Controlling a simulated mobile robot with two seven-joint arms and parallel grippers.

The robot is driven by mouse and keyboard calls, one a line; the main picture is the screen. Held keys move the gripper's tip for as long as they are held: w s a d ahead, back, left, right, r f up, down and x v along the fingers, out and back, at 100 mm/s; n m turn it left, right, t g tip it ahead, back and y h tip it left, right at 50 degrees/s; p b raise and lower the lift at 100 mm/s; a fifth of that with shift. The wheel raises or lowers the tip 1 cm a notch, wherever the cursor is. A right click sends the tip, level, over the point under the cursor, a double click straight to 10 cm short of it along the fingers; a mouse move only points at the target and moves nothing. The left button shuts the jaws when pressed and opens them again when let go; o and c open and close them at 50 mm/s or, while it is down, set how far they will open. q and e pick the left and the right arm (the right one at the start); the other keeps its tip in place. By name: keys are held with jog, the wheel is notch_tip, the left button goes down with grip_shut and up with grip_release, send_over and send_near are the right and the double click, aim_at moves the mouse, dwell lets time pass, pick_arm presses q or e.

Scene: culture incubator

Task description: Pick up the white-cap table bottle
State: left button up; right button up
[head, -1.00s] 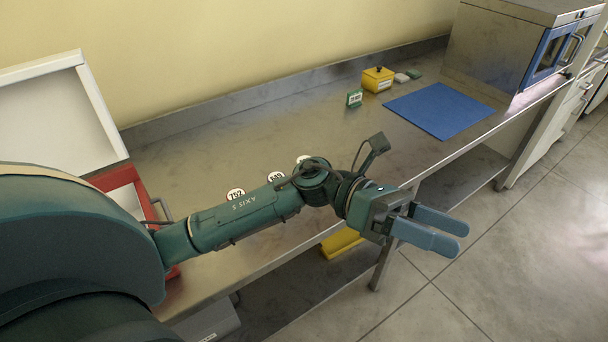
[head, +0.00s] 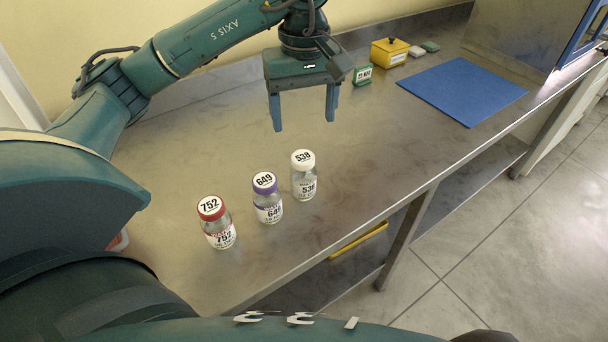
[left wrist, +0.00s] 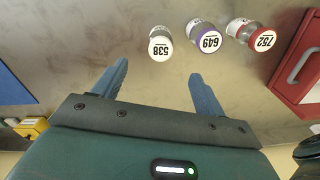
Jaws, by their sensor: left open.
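The white-cap bottle (head: 304,176), labelled 538, stands upright on the steel table, rightmost of a row of three in the head view. It also shows in the left wrist view (left wrist: 160,44), beyond the fingertips and between their lines. My left gripper (head: 304,112) is open and empty, pointing down above the table, behind and above the white-cap bottle. Its two fingers also show in the left wrist view (left wrist: 158,82). Nothing touches the bottle. My right gripper is not in view.
A purple-cap bottle (head: 267,198) labelled 649 stands close left of the white-cap one, then a red-cap bottle (head: 217,222) labelled 752. A blue mat (head: 462,90), a yellow box (head: 390,53) and a green timer-like block (head: 362,75) lie right. A red cabinet (left wrist: 300,70) shows in the wrist view.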

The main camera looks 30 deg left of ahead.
aim_at(303, 169)
pick_arm(q)
notch_tip(303, 169, down, 8)
jog(key=shift+s+d+r, duration=0.1)
jog(key=shift+s+r, duration=0.05)
jog(key=shift+r, duration=0.1)
jog(key=shift+f+p, duration=0.6)
jog(key=shift+f, duration=2.35)
jog(key=shift+c, duration=0.4)
jog(key=c, duration=1)
